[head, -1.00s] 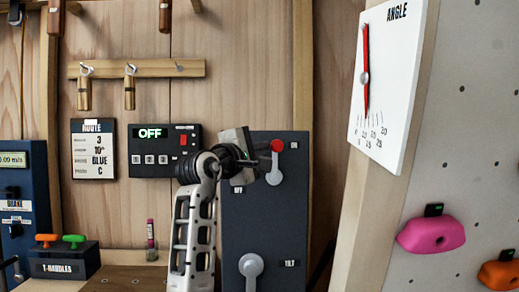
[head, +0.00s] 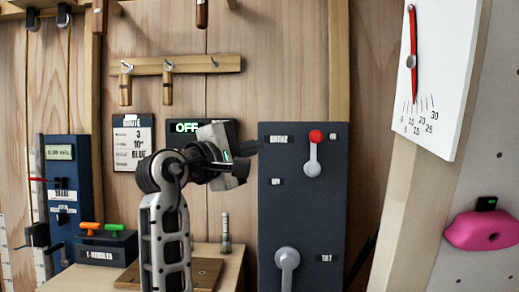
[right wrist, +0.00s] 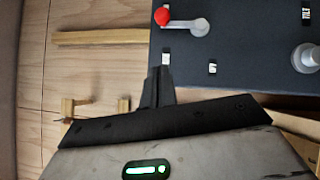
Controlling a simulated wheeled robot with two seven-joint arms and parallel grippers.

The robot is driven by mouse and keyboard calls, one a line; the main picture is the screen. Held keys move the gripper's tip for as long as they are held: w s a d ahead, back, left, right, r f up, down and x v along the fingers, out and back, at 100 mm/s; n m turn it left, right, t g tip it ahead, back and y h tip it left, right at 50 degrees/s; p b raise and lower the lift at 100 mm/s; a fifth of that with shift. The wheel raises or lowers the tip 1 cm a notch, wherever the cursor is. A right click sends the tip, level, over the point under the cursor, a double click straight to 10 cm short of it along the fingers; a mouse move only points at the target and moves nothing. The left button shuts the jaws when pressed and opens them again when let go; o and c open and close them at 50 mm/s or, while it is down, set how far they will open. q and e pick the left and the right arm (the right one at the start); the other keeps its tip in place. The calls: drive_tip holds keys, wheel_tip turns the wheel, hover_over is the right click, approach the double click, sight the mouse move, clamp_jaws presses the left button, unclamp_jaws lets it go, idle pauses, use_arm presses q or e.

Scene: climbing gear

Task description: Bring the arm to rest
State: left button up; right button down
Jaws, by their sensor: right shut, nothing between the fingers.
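My right arm rises from the bottom in the head view. Its right gripper (head: 254,147) is shut and empty, pointing right at the upper left edge of the dark panel (head: 333,205). The panel bears a red-knobbed lever (head: 314,155), knob up, and a grey lever (head: 287,262) marked TILT. The right gripper holds neither lever. My left gripper is not in view.
An OFF display (head: 187,127) is partly hidden behind my right gripper. A wooden peg rail (head: 190,64) hangs above it. A T-handle box (head: 105,249) and a blue unit (head: 66,190) stand at left. The angle board (head: 440,60) and climbing wall (head: 490,190) are at right.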

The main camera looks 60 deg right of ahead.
idle(0.5)
drive_tip(key=w+a+f+n+t+y, duration=0.2)
drive_tip(key=w+a+f+n+t, duration=0.15)
drive_tip(key=w+f+t, duration=0.45)
drive_tip(key=w+a+f+n+t+y, duration=0.1)
drive_tip(key=w+a+f+n+t, duration=0.35)
drive_tip(key=f, duration=0.65)
drive_tip(key=w+a+f+n+t+y, duration=0.15)
drive_tip(key=a+f+y, duration=0.25)
drive_tip(key=f, duration=0.4)
drive_tip(key=w+a+f+t+y, duration=0.1)
drive_tip(key=a+f+t+y, duration=0.25)
drive_tip(key=f, duration=0.55)
drive_tip(key=s+a+f+m+g+y, duration=0.2)
drive_tip(key=s+a+f+y, duration=0.4)
drive_tip(key=s+a+f, duration=0.3)
drive_tip(key=s+a+f+m+g+y, duration=0.2)
drive_tip(key=s+a+f+m+y, duration=0.3)
drive_tip(key=s+a+f, duration=0.4)
drive_tip(key=s+f+y, duration=0.1)
drive_tip(key=s+f, duration=0.3)
drive_tip(key=f, duration=0.1)
drive_tip(key=shift+s+f+g, duration=0.2)
drive_tip(key=shift+s+g, duration=0.05)
drive_tip(key=shift+g, duration=0.1)
drive_tip(key=shift+m, duration=0.25)
